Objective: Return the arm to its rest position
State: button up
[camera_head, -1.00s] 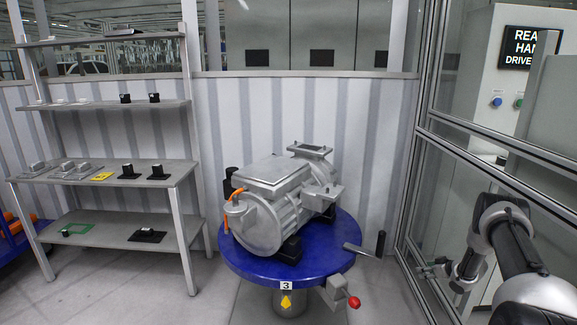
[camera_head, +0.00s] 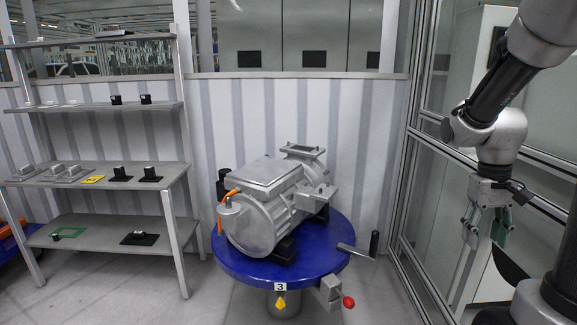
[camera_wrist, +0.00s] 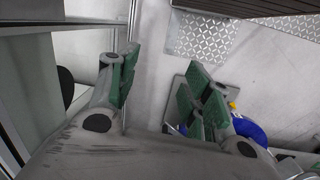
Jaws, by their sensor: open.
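My gripper (camera_head: 486,228) is at the right side of the head view, pointing down in front of the glass partition, well right of the blue round table. Its green-padded fingers are apart with nothing between them. In the wrist view my gripper (camera_wrist: 158,95) also shows open and empty above pale floor. My arm rises above it and folds back along the right edge of the head view.
A grey drive unit (camera_head: 262,205) sits on the blue round table (camera_head: 240,268) with a crank handle and red knob. A shelf rack (camera_head: 85,182) with small parts stands left. The framed glass partition (camera_head: 440,200) is close behind my gripper. Floor between rack and table is clear.

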jog(key=s+a+r+n+t, duration=0.1)
jog(key=s+a+r+t, duration=0.4)
jog(key=s+a+r, duration=0.4)
jog(key=shift+s+a+r+n+t+y, duration=0.3)
jog(key=shift+s+a+r+n+y, duration=0.1)
jog(key=shift+s+r, duration=0.45)
jog(key=shift+w+d, duration=0.1)
dwell(0.9)
